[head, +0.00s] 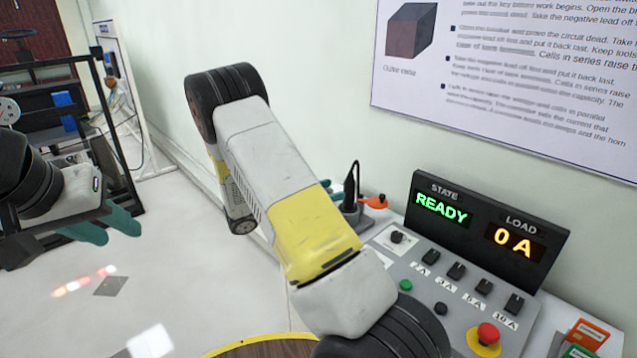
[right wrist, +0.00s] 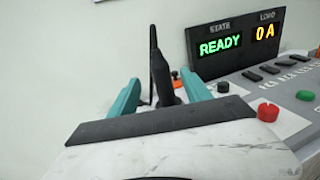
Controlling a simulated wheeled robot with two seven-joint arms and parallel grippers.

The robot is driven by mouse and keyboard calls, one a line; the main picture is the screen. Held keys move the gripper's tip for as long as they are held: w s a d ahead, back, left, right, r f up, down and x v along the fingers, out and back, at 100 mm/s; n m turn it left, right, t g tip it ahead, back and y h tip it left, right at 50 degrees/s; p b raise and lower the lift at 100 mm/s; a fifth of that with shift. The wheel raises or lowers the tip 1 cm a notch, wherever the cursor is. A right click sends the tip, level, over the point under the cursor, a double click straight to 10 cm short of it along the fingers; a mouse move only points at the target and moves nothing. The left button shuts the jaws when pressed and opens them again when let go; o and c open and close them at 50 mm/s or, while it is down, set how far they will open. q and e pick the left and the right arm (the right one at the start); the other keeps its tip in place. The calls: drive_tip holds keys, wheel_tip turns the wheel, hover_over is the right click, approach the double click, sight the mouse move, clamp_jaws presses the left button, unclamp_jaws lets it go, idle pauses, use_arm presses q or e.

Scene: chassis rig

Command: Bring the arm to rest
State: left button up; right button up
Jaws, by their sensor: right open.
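My right arm (head: 270,165) fills the middle of the head view, bent, in front of the control console (head: 440,285). My right gripper (right wrist: 160,78) is open in the right wrist view, its teal fingers apart. A black upright part (right wrist: 162,80) shows between the fingers; I cannot tell whether it stands between or beyond them. In the head view the black upright part (head: 352,188) shows behind my arm, which hides most of the right gripper. My left gripper (head: 106,228) is at the left, open and empty above the floor.
The console display (head: 483,230) reads READY and 0 A. A red stop button (head: 488,334) and several switches are on its panel. An orange part (head: 375,202) lies by the black part. A black frame (head: 75,125) stands at the left. The floor (head: 165,240) between is clear.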

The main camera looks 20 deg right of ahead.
drive_tip(key=shift+a, duration=0.1)
idle(0.4)
drive_tip(key=shift+s+r+m+g, duration=0.25)
drive_tip(key=shift+s+m+g, duration=0.05)
drive_tip(key=shift+s+g, duration=0.1)
drive_tip(key=s+a+r+m+g+y, duration=0.1)
drive_tip(key=s+r+m+g+y, duration=0.15)
drive_tip(key=s+m+y, duration=0.35)
drive_tip(key=s+a+r+m+g+y, duration=0.1)
drive_tip(key=s+r+m+y, duration=0.3)
drive_tip(key=s, duration=0.5)
drive_tip(key=s+a+r+m+t+y, duration=0.8)
drive_tip(key=s+a+r+y, duration=0.1)
drive_tip(key=a, duration=0.3)
drive_tip(key=shift+a+r+y, duration=0.25)
drive_tip(key=shift+r+y, duration=0.25)
drive_tip(key=shift+r, duration=0.2)
